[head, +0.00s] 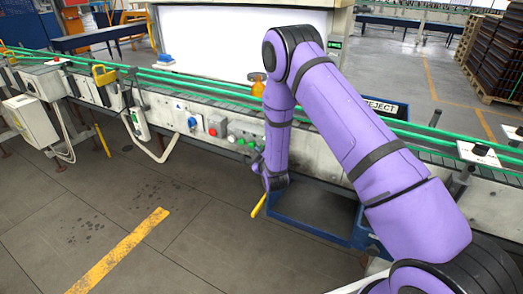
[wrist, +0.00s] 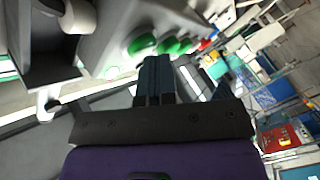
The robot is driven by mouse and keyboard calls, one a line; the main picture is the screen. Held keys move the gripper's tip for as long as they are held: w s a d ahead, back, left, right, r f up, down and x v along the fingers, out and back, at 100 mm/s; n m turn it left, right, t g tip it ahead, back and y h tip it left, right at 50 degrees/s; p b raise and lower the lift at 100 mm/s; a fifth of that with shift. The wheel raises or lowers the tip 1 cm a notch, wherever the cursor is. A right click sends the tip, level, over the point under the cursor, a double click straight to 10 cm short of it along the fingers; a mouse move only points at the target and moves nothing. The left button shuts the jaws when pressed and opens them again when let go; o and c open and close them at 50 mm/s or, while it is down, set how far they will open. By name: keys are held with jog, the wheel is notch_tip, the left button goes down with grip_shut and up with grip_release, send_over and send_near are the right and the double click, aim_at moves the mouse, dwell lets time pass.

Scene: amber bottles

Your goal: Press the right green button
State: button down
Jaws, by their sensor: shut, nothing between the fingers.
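A control panel on the conveyor's side carries several green buttons and a red button (head: 212,131). The green buttons (head: 240,142) sit in a row right of the red one in the head view. In the wrist view, the nearest and largest green button (wrist: 142,45) is at the end of the row away from the red button (wrist: 204,45); it appears to be the right green one. My gripper (wrist: 155,63) is shut and empty, its tips just below that button in the picture. I cannot tell whether they touch it. In the head view, my gripper (head: 257,163) is partly hidden beside the panel.
The conveyor (head: 190,92) with green rails runs behind the panel. An amber bottle (head: 257,86) stands on it. A blue-framed bin (head: 318,212) is below, right of my wrist, with a yellow handle (head: 259,206) nearby.

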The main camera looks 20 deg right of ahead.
jog(key=shift+s+a, duration=0.6)
jog(key=shift+s, duration=0.05)
jog(key=s+a, duration=0.3)
jog(key=shift+s+a, duration=0.25)
dwell(0.6)
jog(key=shift+r, duration=0.15)
dwell(0.3)
